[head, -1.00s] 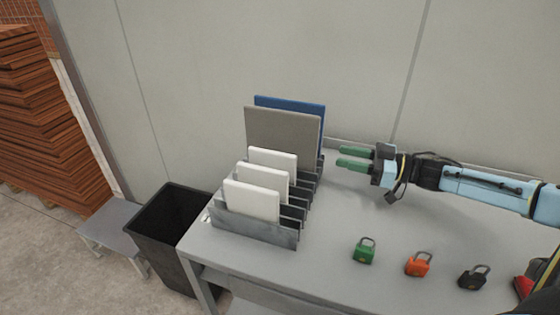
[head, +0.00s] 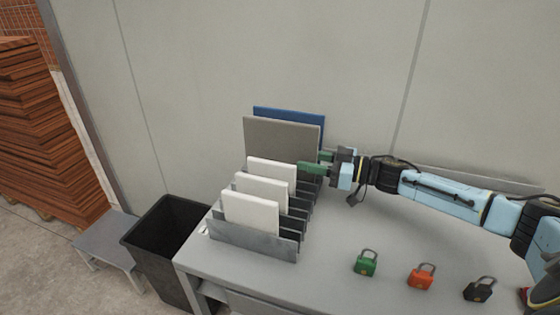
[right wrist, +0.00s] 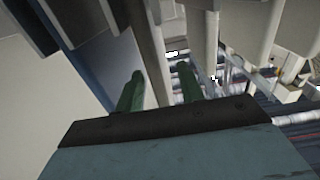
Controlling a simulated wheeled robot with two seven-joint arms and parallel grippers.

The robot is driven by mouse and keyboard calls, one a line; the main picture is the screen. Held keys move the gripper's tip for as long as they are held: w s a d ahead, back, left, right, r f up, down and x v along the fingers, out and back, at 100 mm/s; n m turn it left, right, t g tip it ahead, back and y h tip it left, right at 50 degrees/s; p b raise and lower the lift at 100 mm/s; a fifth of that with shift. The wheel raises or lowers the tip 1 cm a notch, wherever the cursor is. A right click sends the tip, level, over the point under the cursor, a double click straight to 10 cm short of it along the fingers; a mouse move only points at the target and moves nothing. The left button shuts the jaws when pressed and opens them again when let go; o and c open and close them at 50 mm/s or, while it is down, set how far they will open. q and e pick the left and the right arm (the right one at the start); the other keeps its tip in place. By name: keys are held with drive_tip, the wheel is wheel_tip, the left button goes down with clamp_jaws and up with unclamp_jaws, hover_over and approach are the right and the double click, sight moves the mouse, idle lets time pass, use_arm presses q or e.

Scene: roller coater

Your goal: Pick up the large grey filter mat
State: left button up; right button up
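The large grey filter mat (head: 280,140) stands upright in a slotted metal rack (head: 250,239) on the table, just in front of a large blue mat (head: 300,116). My right gripper (head: 318,162) is at the grey mat's right edge, its green fingers pointing left. The near finger overlaps the front of the mat's edge; the far one is partly hidden at its right side. In the right wrist view the fingers (right wrist: 160,88) are apart, with a pale upright edge (right wrist: 149,55), seemingly the grey mat's, between them. My left gripper is not in view.
Smaller white mats (head: 262,189) stand in the front slots. Green (head: 365,264), orange (head: 420,277) and black (head: 479,289) padlocks lie on the table (head: 330,240). A black bin (head: 165,235) stands left of it. A wall is close behind the rack.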

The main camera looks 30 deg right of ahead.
sight(295, 158)
drive_tip(key=x, duration=0.4)
drive_tip(key=shift+f, duration=0.1)
clamp_jaws()
